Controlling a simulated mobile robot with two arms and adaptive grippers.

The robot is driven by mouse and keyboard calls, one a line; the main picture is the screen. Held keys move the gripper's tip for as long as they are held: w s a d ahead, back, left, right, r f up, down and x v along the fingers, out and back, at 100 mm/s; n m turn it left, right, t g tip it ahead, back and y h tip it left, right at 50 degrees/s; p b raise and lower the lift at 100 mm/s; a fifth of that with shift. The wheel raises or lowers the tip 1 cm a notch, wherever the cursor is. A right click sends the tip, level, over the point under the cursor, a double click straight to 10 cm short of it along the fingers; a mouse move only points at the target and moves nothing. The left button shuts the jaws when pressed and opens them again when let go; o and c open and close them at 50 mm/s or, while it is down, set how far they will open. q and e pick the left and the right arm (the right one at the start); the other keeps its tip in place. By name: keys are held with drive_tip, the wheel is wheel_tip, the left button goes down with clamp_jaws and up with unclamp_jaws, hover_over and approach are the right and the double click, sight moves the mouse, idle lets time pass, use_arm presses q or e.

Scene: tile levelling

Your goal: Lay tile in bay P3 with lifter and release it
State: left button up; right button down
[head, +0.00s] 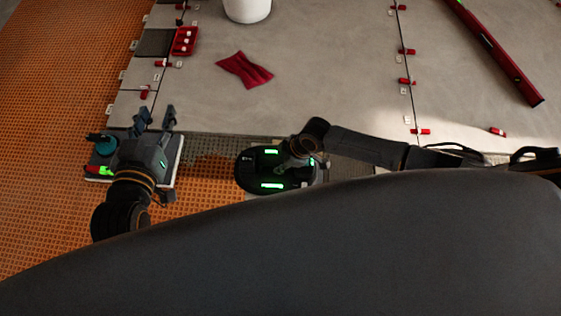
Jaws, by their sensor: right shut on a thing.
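The lifter (250,176), a black oval device with green lights, is low in the middle of the head view. My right gripper (296,163) is shut on its handle from above. Any tile under the lifter is hidden by it, so I cannot tell whether one is held or touching the floor. A dark, textured bed (225,143) runs along the front edge of the laid grey tiles (330,70), beside the lifter; no bay label is readable. My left gripper (157,116) is open and empty, its fingers apart near the tile edge on the left.
A teal-topped tool (103,143) and a red-green item (99,171) sit beside my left gripper. A red cloth (245,70), white bucket (247,8), red tray (185,42) and long red level (497,50) lie on the tiles. Red clips line the joints. Orange matting (60,90) is left.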

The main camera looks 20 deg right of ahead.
use_arm(q)
drive_tip(key=s+a+f+g+y+p, duration=0.1)
drive_tip(key=s+a+f+g, duration=0.1)
drive_tip(key=f, duration=0.3)
drive_tip(key=shift+s+f+g, duration=0.2)
drive_tip(key=shift+s+g, duration=0.6)
drive_tip(key=shift+g, duration=0.1)
